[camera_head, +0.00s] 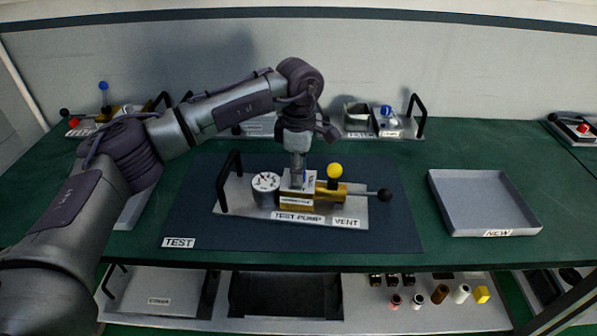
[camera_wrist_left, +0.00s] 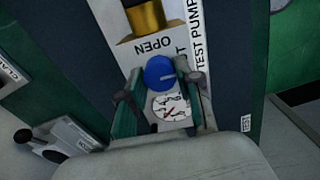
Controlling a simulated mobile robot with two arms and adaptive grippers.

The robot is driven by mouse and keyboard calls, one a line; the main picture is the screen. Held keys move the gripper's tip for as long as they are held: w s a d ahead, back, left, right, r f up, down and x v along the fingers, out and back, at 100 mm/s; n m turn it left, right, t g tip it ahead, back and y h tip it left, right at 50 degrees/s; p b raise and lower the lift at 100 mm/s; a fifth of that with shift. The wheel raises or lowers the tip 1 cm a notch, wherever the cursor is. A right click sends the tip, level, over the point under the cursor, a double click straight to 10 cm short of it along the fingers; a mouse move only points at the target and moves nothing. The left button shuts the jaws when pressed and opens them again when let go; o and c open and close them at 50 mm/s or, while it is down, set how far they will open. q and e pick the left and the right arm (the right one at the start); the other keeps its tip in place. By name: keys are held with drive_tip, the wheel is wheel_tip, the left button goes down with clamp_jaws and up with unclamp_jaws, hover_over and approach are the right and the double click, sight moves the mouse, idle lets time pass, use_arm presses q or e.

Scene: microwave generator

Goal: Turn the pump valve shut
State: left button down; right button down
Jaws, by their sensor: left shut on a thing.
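The test pump stands on a light plate (camera_head: 345,212) on the dark test mat, with a brass block (camera_head: 327,197), a round gauge (camera_head: 266,183) and a yellow ball knob (camera_head: 334,170). My left gripper (camera_head: 297,182) points down onto the pump beside the gauge. In the left wrist view my left gripper (camera_wrist_left: 158,74) is shut on a blue round knob (camera_wrist_left: 160,72) with a pale line on its top. The knob sits by a label reading OPEN (camera_wrist_left: 154,45) and a second, partly covered label. The knob is hidden in the head view. My right gripper is not in view.
A black handle (camera_head: 230,180) rises at the plate's left end and a black ball lever (camera_head: 384,194) sticks out right. An empty grey tray labelled NEW (camera_head: 485,206) lies at right. Other units stand along the back wall. A lower shelf holds small coloured parts.

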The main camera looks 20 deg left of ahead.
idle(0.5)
use_arm(q)
drive_tip(key=c, duration=0.8)
unclamp_jaws()
drive_tip(key=shift+o, duration=0.2)
drive_tip(key=shift+r, duration=0.15)
wheel_tip(320, 180, up, 12)
